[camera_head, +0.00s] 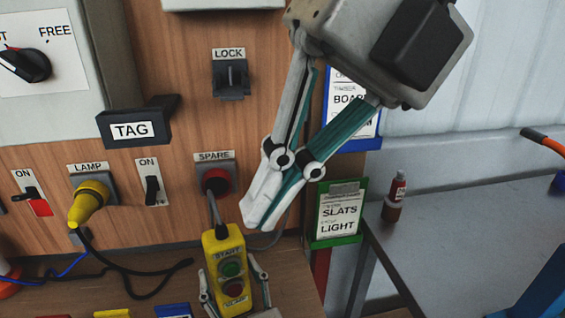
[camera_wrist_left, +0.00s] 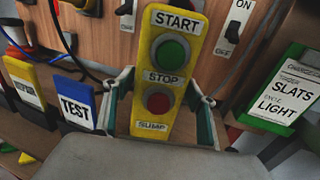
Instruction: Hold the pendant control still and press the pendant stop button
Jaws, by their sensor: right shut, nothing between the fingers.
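The yellow pendant control (camera_head: 223,245) is upright in front of the wooden panel, its cable running up to the SPARE socket. It also shows in the left wrist view (camera_wrist_left: 183,22), with a green START button (camera_wrist_left: 170,52) above the red stop button (camera_wrist_left: 158,101). The stop button also shows in the head view (camera_head: 233,287). My left gripper (camera_wrist_left: 160,118) has one finger against each side of the pendant's lower half; its fingers show low in the head view. My right gripper (camera_head: 262,220) is shut and empty, pointing down, above and right of the pendant's buttons.
The SPARE socket (camera_head: 216,180), LOCK switch (camera_head: 231,80), TAG holder (camera_head: 137,125) and yellow LAMP plug (camera_head: 90,198) are on the panel. A green SLATS LIGHT card (camera_head: 338,213) hangs at right.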

